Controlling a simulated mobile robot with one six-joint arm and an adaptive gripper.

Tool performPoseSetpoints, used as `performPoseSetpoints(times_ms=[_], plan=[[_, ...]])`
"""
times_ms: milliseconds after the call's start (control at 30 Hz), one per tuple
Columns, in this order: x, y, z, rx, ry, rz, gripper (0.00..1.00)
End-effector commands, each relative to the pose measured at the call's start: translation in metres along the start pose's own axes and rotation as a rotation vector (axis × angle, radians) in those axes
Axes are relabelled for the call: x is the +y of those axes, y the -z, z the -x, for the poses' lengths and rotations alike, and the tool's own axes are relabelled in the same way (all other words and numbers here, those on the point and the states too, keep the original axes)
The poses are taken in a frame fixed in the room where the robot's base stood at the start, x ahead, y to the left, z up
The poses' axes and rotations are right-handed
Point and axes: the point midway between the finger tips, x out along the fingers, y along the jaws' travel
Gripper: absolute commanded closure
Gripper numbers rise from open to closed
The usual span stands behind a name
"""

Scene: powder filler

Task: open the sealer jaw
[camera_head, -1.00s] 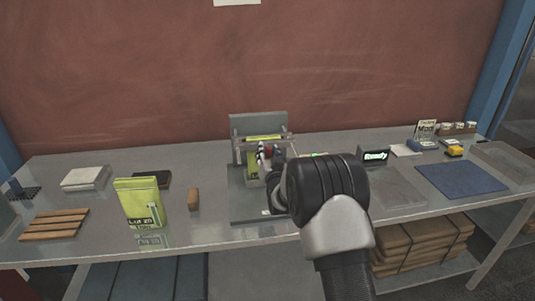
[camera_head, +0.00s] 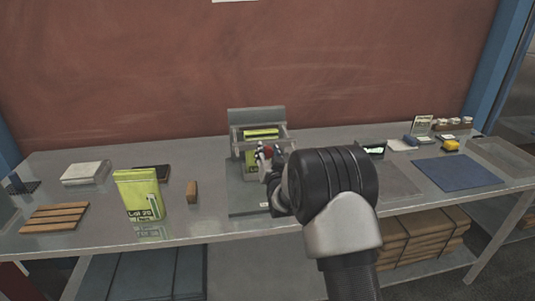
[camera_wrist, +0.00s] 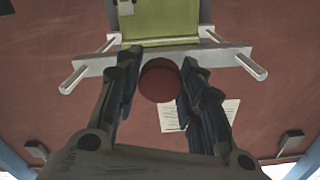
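The sealer (camera_head: 262,114) stands at the middle of the bench, with a grey back plate and two side rods. Its pale jaw bar (camera_wrist: 150,59) crosses the rods in front of a yellow-green pouch (camera_head: 251,162), and the rod ends stick out past it. The jaw's round red knob (camera_wrist: 160,80) is at the middle of the bar. My gripper (camera_wrist: 157,85) is at the knob, a finger on each side, closed in around it. In the head view, my wrist hides the sealer's right front.
A standing yellow-green pouch (camera_head: 138,194), a brown block (camera_head: 192,192) and a wooden rack (camera_head: 55,217) are on the left. A dark display (camera_head: 372,148) and a blue mat (camera_head: 457,173) are on the right.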

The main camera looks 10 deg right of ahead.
Motion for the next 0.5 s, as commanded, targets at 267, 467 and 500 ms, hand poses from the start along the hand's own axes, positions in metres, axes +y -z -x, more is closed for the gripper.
performPoseSetpoints(times_ms=[267, 467, 500], plan=[[-0.0001, 0.0002, -0.0002, 0.001, 0.000, 0.000, 0.47], [-0.0001, 0.0004, -0.0001, 0.001, 0.000, 0.000, 0.47], [-0.0001, 0.0004, 0.0003, 0.001, 0.000, 0.000, 0.47]])
